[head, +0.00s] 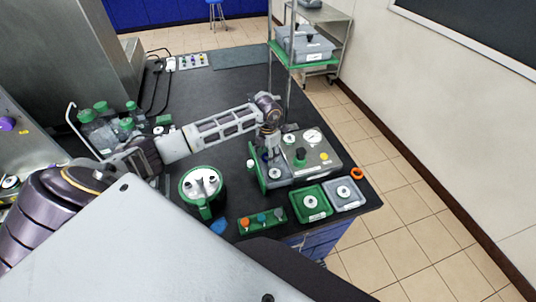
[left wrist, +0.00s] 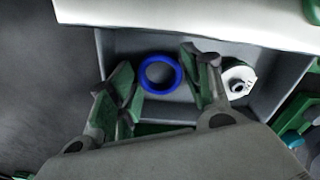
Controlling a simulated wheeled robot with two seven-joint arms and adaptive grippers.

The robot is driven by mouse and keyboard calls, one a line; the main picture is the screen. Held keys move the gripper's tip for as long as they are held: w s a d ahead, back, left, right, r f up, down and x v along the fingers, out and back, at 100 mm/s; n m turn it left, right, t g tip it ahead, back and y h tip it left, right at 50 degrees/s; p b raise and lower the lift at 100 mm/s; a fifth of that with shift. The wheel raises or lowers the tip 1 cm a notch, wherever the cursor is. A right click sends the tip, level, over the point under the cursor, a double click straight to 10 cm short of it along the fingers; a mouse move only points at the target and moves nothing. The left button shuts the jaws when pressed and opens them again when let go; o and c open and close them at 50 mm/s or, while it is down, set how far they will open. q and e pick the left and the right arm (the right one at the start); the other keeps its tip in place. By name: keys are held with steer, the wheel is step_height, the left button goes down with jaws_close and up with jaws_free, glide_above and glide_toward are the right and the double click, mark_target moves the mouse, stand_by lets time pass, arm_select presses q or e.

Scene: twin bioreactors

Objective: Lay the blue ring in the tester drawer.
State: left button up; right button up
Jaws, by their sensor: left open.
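The blue ring (left wrist: 160,74) lies in the grey tester drawer (left wrist: 114,48), seen in the left wrist view. It looks flat on the drawer floor, though any small gap beneath it cannot be told. My left gripper (left wrist: 159,62) is open, with its two green-padded fingers apart on either side of the ring. A white round piece with a dark centre (left wrist: 238,80) sits in the drawer right of the ring. In the head view my left gripper (head: 267,157) hangs down at the left side of the tester (head: 318,160). The ring is not visible there. My right gripper is not in view.
A round green-and-white vessel (head: 201,183) stands left of the tester. A green rack with coloured knobs (head: 262,221), a green tray (head: 311,203) and a grey tray (head: 344,194) are in front. An orange ring (head: 357,173) lies near the bench's right edge. Bottles (head: 104,130) stand left.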

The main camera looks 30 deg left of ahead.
arm_select(q)
steer(key=shift+r, duration=0.15)
steer(key=shift+r, duration=0.2)
step_height(320, 180, up, 12)
steer(key=b, duration=0.2)
steer(key=shift+f, duration=0.2)
stand_by(1.5)
